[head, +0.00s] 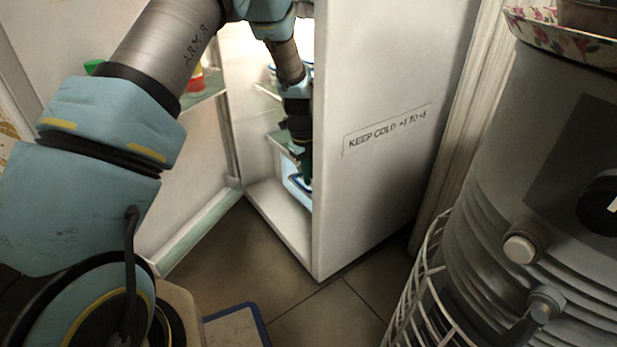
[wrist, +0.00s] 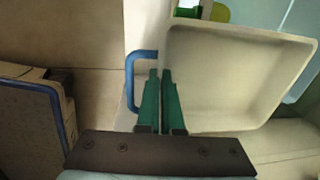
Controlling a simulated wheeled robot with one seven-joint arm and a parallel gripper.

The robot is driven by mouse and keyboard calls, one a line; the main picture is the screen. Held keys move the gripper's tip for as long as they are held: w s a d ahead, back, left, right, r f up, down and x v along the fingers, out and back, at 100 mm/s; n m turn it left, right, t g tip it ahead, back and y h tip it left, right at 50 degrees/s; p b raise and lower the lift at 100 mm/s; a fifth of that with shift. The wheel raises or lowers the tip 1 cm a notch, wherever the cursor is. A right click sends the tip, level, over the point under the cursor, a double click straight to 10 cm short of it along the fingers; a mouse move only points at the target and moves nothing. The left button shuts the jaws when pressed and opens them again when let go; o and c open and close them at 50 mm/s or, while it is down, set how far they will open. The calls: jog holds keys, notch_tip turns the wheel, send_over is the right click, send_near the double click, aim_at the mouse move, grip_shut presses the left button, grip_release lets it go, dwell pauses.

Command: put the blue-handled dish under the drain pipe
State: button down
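The white dish (wrist: 235,80) with a blue handle (wrist: 132,80) fills the upper right of the wrist view, its handle on its left side. My gripper's two green fingers (wrist: 160,80) lie close together over the handle end of the dish, and the lower end of the handle is hidden by them. In the head view my gripper (head: 301,165) reaches into the open white cabinet, where little of the dish shows. Metal fittings (head: 545,302) stick out low on the large grey ribbed vessel; which is the drain pipe is unclear.
The cabinet's side wall (head: 375,110), marked "KEEP COLD", stands between my gripper and the grey vessel (head: 490,170). A white wire rack (head: 425,290) surrounds the vessel's base. The open door with shelf (head: 205,90) is at left. Tiled floor (head: 240,245) is clear in front.

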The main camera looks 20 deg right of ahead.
jog(key=c, duration=1.5)
grip_release()
jog(key=shift+f, duration=0.15)
jog(key=o, duration=0.4)
notch_tip(320, 180, up, 12)
jog(key=a+p, duration=0.1)
jog(key=p, duration=0.3)
jog(key=a+r+n, duration=0.4)
jog(key=a+n, duration=0.3)
jog(key=a, duration=0.2)
jog(key=a+r+n, duration=0.3)
jog(key=a+n, duration=0.4)
jog(key=a, duration=0.3)
jog(key=s+a+r+n, duration=0.1)
jog(key=s+a+n, duration=0.2)
jog(key=a+n, duration=0.2)
jog(key=s+a+r+n+t, duration=0.1)
jog(key=s+a+n, duration=0.3)
jog(key=a+n, duration=0.2)
jog(key=s+a+r+n+y, duration=0.1)
jog(key=s+a+n, duration=0.3)
jog(key=n, duration=0.3)
jog(key=shift+a+r+n, duration=0.1)
jog(key=shift+a+n, duration=0.3)
jog(key=shift+a, duration=0.45)
